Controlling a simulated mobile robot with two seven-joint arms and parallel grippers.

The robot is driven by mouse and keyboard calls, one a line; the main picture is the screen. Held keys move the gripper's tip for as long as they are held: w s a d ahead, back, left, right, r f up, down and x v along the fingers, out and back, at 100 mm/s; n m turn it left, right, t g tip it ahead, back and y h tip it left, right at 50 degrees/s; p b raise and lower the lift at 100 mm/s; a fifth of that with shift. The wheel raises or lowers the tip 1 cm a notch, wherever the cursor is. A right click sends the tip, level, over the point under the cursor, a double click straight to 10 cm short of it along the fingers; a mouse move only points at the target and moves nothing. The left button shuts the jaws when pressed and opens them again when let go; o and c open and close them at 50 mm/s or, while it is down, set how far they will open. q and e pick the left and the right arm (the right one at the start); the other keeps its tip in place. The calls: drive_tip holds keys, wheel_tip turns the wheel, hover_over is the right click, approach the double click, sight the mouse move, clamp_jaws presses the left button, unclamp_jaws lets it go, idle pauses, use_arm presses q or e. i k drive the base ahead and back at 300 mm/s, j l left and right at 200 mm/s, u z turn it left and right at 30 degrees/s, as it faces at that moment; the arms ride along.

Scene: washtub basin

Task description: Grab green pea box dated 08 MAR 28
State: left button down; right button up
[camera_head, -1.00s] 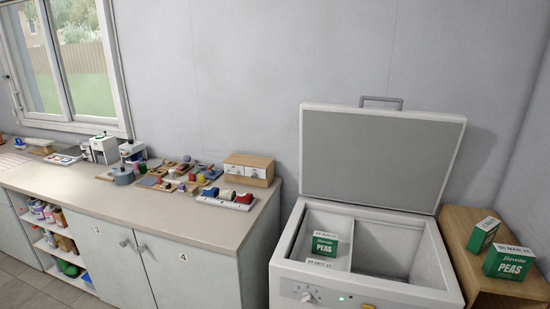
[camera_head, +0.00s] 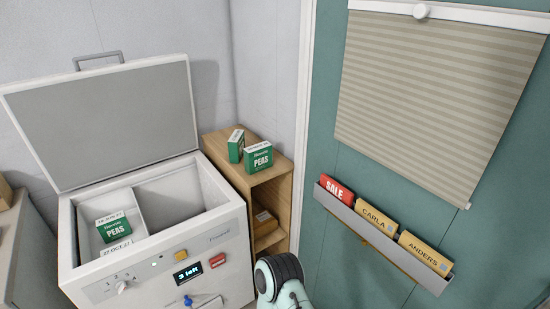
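Two green-and-white pea boxes stand on the wooden shelf unit: a left one (camera_head: 236,150) and a right one (camera_head: 258,160) marked PEAS. Their date labels are too small to read now; a second ago one shelf box showed a date that looked like a MAR 28 date. Another green pea box (camera_head: 117,229) sits in the left compartment of the open freezer, its date small and seemingly NOV 27. In front of it, a white top label (camera_head: 117,249) seems to read 27 OCT 27. Neither of my grippers shows; only a part of my arm is at the bottom.
The open chest freezer (camera_head: 222,215) has its lid (camera_head: 105,120) raised and an empty-looking right compartment. Its display (camera_head: 188,273) reads "3 left". The wooden shelf unit (camera_head: 280,185) stands between freezer and teal door (camera_head: 330,240). A door rack (camera_head: 375,235) holds several cards.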

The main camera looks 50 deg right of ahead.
sight(258, 157)
drive_tip(key=z, duration=0.45)
drive_tip(key=l+z, duration=0.15)
drive_tip(key=z, duration=0.3)
drive_tip(key=l+z, duration=0.1)
drive_tip(key=z, duration=0.35)
drive_tip(key=i+l+u, duration=0.05)
